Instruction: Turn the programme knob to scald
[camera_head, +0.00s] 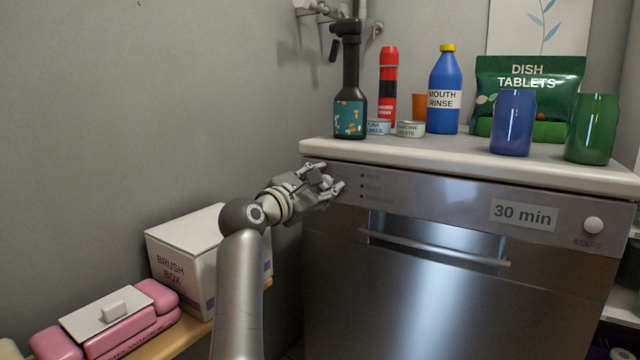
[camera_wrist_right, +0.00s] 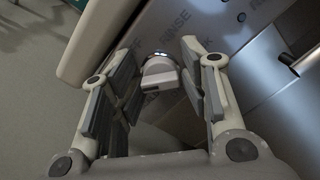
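The programme knob (camera_wrist_right: 160,74) is a pale grey knob with a raised grip on the steel front panel. In the head view it is largely hidden by my right gripper. My right gripper (camera_head: 331,177) is at the panel's upper left corner. In the right wrist view my right gripper (camera_wrist_right: 160,62) is open, with one finger on each side of the knob and gaps visible beside it. The label RINSE (camera_wrist_right: 175,24) is readable near the knob. Another label, ending in K, is partly hidden by a finger. My left gripper is not in view.
The machine has a door handle (camera_head: 435,247), a 30 min display (camera_head: 523,214) and a START button (camera_head: 593,225). Its worktop (camera_head: 440,152) holds bottles, tins and tumblers. A white brush box (camera_head: 180,255) and a pink container (camera_head: 128,325) stand at lower left. The panel's front is clear.

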